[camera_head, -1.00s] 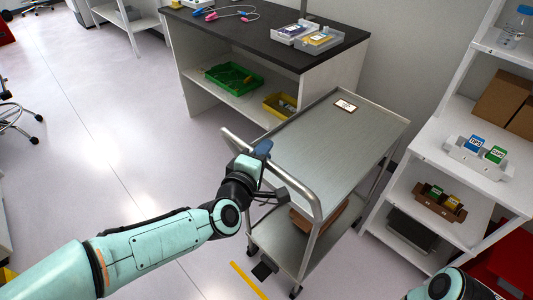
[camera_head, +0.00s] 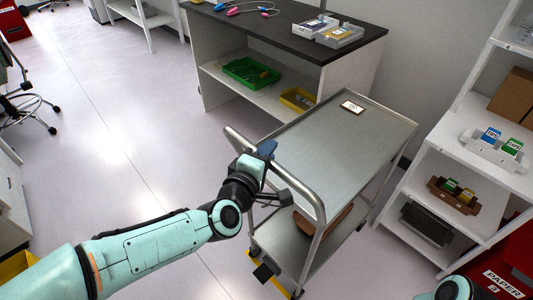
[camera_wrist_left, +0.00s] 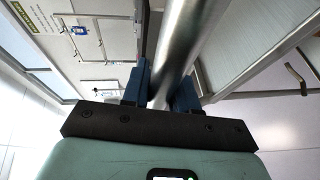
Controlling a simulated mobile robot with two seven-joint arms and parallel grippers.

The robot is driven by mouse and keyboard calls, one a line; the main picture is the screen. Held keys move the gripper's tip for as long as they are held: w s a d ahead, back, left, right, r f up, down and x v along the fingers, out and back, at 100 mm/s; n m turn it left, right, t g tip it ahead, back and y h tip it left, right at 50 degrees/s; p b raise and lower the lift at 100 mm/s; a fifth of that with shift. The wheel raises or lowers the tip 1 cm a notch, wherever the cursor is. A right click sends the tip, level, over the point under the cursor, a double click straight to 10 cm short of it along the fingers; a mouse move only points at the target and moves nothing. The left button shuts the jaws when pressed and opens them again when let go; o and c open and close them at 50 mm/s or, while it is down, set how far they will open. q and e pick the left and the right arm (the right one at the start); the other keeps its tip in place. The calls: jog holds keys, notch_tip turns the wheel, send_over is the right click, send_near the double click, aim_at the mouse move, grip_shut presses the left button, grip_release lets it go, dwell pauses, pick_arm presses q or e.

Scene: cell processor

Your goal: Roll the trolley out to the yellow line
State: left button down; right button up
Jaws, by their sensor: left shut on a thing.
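The trolley (camera_head: 345,135) is a grey metal cart with a flat top, a lower shelf (camera_head: 277,238) and a tubular handle (camera_head: 310,196) at its near left end. My left gripper (camera_head: 270,172) is shut on the handle; in the left wrist view its blue fingers (camera_wrist_left: 160,90) sit on both sides of the metal tube (camera_wrist_left: 183,40). The yellow line (camera_head: 249,254) on the floor shows at the trolley's near end, partly hidden by a black caster part and the frame. Only a bit of my right arm shows at the bottom right; its gripper is out of view.
A dark-topped bench (camera_head: 270,30) with green (camera_head: 251,73) and yellow bins stands behind the trolley. White shelving (camera_head: 450,150) with boxes is close on the right, with a red paper bin (camera_head: 515,262) below. The floor at left is open; a wheeled chair (camera_head: 30,105) stands at far left.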

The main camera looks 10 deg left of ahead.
pick_arm(q)
jog(key=c, duration=1)
grip_release()
jog(key=shift+o, duration=0.2)
jog(key=p+v, duration=0.1)
jog(key=v, duration=1.2)
jog(key=shift+s+p, duration=0.15)
jog(key=shift+p, duration=0.25)
pick_arm(e)
jog(key=s, duration=0.1)
jog(key=s+a+r, duration=0.1)
jog(key=s+r+g, duration=0.1)
jog(key=shift+a+y, duration=0.25)
jog(key=shift+y, duration=0.05)
pick_arm(q)
jog(key=shift+r, duration=0.1)
